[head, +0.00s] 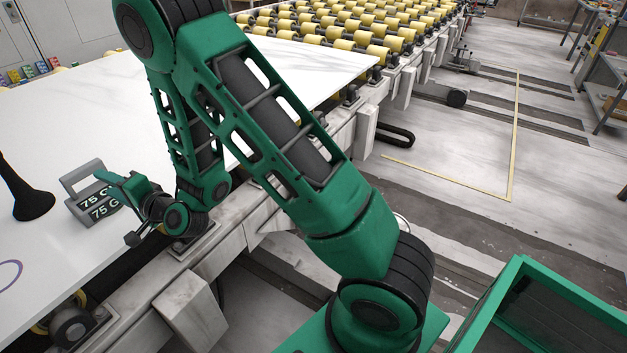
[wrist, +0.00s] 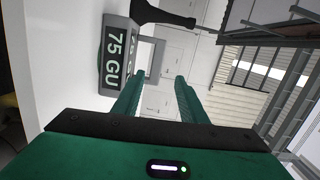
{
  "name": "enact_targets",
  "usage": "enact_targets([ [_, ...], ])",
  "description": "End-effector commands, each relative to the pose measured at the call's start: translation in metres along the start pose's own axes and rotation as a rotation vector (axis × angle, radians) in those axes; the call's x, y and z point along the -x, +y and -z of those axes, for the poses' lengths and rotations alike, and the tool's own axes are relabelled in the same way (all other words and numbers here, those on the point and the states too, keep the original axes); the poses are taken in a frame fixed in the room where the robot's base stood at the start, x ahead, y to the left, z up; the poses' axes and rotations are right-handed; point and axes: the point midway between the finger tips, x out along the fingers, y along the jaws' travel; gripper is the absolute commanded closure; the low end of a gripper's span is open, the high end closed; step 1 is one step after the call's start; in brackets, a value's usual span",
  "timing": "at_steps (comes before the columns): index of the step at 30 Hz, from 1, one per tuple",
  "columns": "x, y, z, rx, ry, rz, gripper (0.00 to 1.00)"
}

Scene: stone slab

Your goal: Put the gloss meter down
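The gloss meter (head: 96,204) is a grey block with a loop handle and a dark display reading "75 GU". In the head view it appears to rest on the white slab (head: 100,130) near its front edge. In the wrist view the meter (wrist: 115,57) is beyond my left finger, its handle ahead of the gap between the fingers. My gripper (wrist: 157,82) is open, with both green fingers apart and nothing clearly clamped between them. In the head view my gripper (head: 112,181) is right beside the meter, and its fingers partly cover it. Whether a finger touches the meter I cannot tell.
A black flared object (head: 30,200) stands on the slab just left of the meter. A purple ring mark (head: 10,274) lies nearer the front. Yellow rollers (head: 345,43) fill the conveyor behind. A green bin (head: 545,310) is at the lower right. The slab behind the meter is clear.

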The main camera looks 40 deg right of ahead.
Motion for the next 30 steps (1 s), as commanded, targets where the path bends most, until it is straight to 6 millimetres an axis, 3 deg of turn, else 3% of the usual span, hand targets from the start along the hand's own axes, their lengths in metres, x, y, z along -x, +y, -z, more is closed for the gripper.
enact_targets([
  [1,0.002,-0.006,-0.027,0.021,-0.067,-0.010,0.61],
  [2,0.007,0.001,-0.071,-0.027,-0.155,-0.037,0.61],
  [3,0.004,-0.018,-0.019,0.117,-0.121,-0.026,0.61],
  [4,0.006,-0.023,-0.004,0.181,-0.129,-0.036,0.61],
  [11,0.051,-0.028,0.043,0.542,-0.290,-0.227,0.61],
  [17,0.118,-0.016,0.102,0.765,-0.379,-0.493,0.61],
  [23,0.220,-0.009,0.169,0.863,-0.431,-0.814,0.61],
  [27,0.310,-0.011,0.204,0.840,-0.455,-1.042,0.61],
  [30,0.379,-0.017,0.217,0.774,-0.469,-1.193,0.61],
])
